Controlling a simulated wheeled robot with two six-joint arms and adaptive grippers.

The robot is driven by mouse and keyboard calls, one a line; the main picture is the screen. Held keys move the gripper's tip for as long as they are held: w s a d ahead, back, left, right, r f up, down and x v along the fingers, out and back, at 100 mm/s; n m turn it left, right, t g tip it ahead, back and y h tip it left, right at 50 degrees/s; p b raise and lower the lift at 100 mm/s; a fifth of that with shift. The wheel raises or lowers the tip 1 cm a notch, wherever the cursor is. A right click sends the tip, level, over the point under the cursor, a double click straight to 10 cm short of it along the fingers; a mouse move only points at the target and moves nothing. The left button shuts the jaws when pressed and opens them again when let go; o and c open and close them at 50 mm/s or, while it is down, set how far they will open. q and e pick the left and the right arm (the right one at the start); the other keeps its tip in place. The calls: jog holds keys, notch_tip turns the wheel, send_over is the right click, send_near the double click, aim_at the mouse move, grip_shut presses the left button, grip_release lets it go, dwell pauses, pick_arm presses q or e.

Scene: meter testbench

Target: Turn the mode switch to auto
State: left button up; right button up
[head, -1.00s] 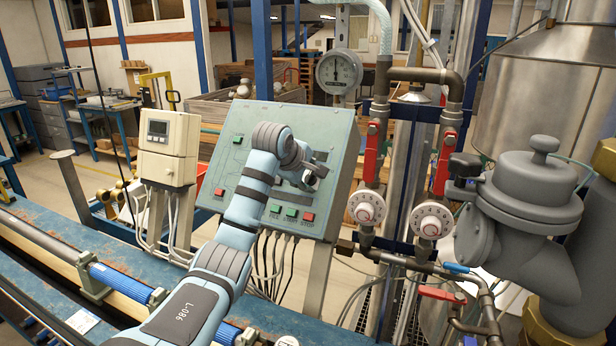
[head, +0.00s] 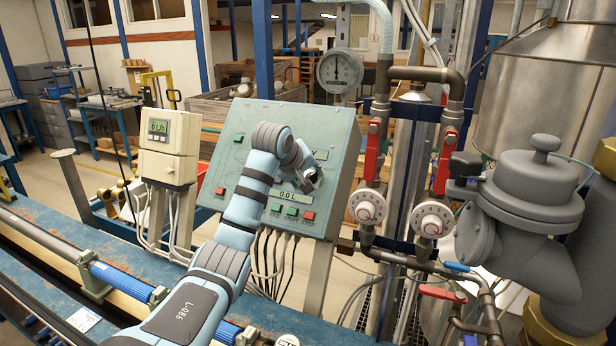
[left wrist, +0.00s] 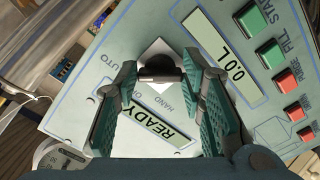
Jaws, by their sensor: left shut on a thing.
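The mode switch (left wrist: 161,70) is a dark knob on a pale square plate on the sloped green control panel (head: 232,150). In the left wrist view, part of the word AUTO shows left of it and HAND below it. Another label is partly hidden by a finger. My left gripper (left wrist: 160,74) is shut on the knob, one finger at each side. In the head view my left gripper (head: 308,180) is against the panel's right half and hides the switch. I cannot tell exactly which mark the knob points to. My right gripper is not in view.
A lit READY display (left wrist: 160,125), a lit 0.0 L display (left wrist: 224,57) and green and red buttons (left wrist: 262,22) are near the switch. A cream meter box (head: 168,148) stands left of the panel. Pipes with red-handled valves (head: 372,150) stand close on the right.

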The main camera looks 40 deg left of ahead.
pick_arm(q)
jog(key=shift+f, duration=0.2)
jog(key=o, duration=1.1)
jog(key=shift+o, duration=0.2)
jog(key=shift+w+a, duration=0.1)
jog(key=shift+w, duration=0.1)
jog(key=v, duration=1.2)
jog(key=shift+a, duration=0.1)
